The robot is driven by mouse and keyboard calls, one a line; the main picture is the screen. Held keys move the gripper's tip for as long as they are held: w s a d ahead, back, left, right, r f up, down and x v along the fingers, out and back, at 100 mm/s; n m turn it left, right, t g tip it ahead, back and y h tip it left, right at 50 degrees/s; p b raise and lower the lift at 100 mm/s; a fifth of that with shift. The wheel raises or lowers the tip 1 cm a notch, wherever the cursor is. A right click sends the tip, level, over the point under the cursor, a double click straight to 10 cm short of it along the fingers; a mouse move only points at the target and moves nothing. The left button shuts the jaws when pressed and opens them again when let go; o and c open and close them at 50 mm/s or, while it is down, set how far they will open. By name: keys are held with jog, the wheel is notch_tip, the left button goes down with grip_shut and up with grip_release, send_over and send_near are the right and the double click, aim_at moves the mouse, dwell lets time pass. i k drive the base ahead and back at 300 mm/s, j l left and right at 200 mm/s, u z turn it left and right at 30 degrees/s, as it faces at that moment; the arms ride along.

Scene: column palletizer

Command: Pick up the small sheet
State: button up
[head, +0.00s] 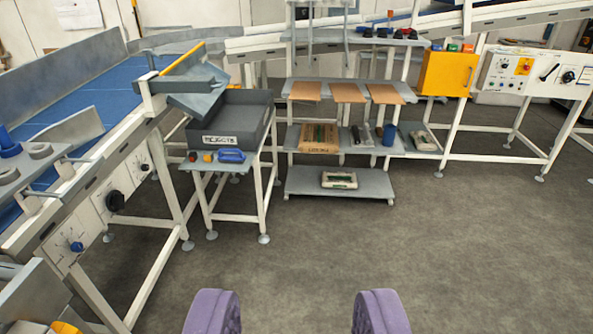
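Three flat brown sheets lie side by side on the upper grey shelf of a rack: a left one (305,90), a middle one (348,92) and a right one (385,94). They look alike in size, and I cannot tell which is the small sheet. Their front edges reach the shelf's front edge. My gripper (296,314) shows as two purple fingers at the bottom of the view. They are wide apart with only floor between them. The gripper is open, empty and far from the sheets.
The rack's lower shelves (300,183) hold a brown sack (318,138), a blue cup (389,134) and packages. A grey bin labelled rejects (258,112) stands on a side table. A conveyor (80,90) runs along the left. The floor ahead (330,250) is clear.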

aim_at(301, 90)
jog(key=i, duration=2.15)
jog(key=i+z, duration=0.1)
jog(key=i, duration=1)
jog(key=i+j, duration=0.15)
jog(key=i, duration=0.9)
jog(key=i+j, duration=0.1)
jog(key=i, duration=1)
jog(key=l+z, duration=0.05)
